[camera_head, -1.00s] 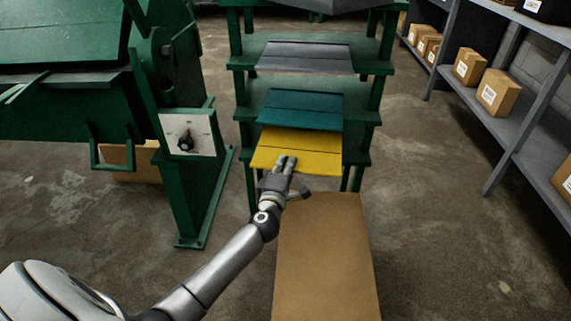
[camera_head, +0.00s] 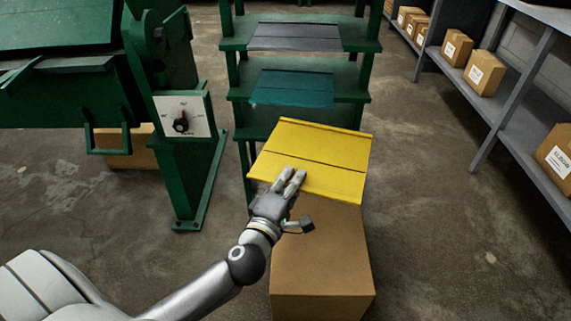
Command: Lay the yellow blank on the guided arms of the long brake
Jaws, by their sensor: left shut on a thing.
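The yellow blank (camera_head: 318,155) is a flat sheet with a dark line across it. My left gripper (camera_head: 292,181) is shut on its near left edge, with fingers over the top face. The blank is out in front of the green rack, above a cardboard box. Whether it touches the box I cannot tell. The long brake (camera_head: 62,95) is the big green machine at the left, with a dial plate (camera_head: 184,118) on its end post. Part of it is cut off by the picture edge. My right gripper does not show.
The green rack (camera_head: 302,107) holds a teal blank (camera_head: 290,88) and a grey blank (camera_head: 295,37). The tall cardboard box (camera_head: 320,255) stands in front of it. Grey shelving (camera_head: 510,105) with boxes lines the right. Bare floor lies between box and brake.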

